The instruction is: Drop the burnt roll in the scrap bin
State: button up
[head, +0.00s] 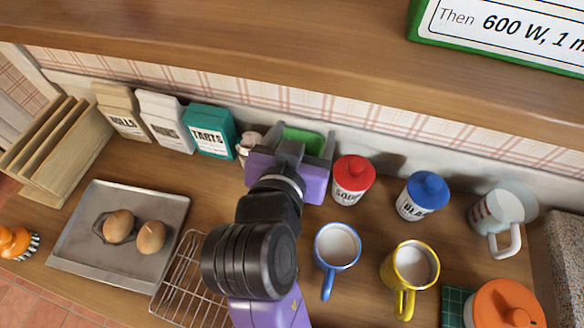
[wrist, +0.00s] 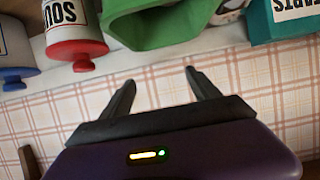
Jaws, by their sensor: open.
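My gripper (head: 301,140) is at the back of the counter with its fingers spread. In the wrist view it (wrist: 158,85) is open, with nothing between the fingers. A green open-looking container (wrist: 158,22) is just beyond the fingertips, apart from them; it also shows partly behind my gripper in the head view (head: 303,142). It may be the scrap bin, but no label shows. Two brown rolls (head: 118,223) (head: 151,236) lie on a grey metal tray (head: 168,200) at the left, beside a dark patch. Neither is clearly burnt, and no other roll shows.
Cartons, including a teal one (head: 209,135), line the wall. A red-lidded jar (head: 353,180), blue-lidded jar (head: 423,195), blue mug (head: 337,247), yellow mug (head: 410,266) and glass jug (head: 500,215) stand right. A wire rack (head: 184,275) lies near the tray. A shelf (head: 300,75) overhangs.

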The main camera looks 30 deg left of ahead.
jog(key=b+v, duration=0.1)
jog(key=v, duration=0.6)
jog(key=shift+s, duration=0.4)
jog(key=shift+d+r, duration=0.1)
jog(key=shift+d, duration=0.05)
